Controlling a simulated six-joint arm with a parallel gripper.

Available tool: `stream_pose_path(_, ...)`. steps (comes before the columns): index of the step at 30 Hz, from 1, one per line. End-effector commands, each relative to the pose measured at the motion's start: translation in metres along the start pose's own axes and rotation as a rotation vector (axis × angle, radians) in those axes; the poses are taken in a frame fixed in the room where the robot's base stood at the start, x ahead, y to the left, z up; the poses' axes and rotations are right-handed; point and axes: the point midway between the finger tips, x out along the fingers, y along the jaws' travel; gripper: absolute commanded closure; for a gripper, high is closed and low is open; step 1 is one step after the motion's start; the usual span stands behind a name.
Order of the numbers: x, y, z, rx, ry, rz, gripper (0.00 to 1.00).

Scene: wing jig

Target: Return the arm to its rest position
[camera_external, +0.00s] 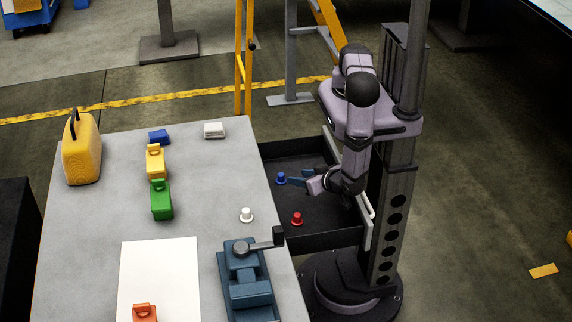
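My arm stands on its column to the right of the table and is folded down, with its wrist over the black drawer tray (325,237). My gripper (302,176) hangs over the tray and points left. Its two dark blue fingers look spread apart, with nothing seen between them. A blue peg (281,178) stands in the tray just left of the fingertips in the picture. I cannot tell whether they touch. A red peg (297,218) stands in the tray below the gripper in the picture.
The grey table (105,220) carries a white peg (246,214), a blue vise (248,290), a yellow can (81,150), a green block (161,200), a yellow block (155,162), a white sheet (160,275) and an orange block (144,313). A yellow ladder (244,60) stands behind.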

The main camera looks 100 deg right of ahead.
Motion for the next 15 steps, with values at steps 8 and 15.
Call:
stream_pose_path(8, -0.004, -0.006, -0.003, -0.023, -0.037, 0.0, 0.63)
stream_pose_path(15, -0.031, -0.047, -0.019, -0.223, -0.296, -0.055, 0.63)
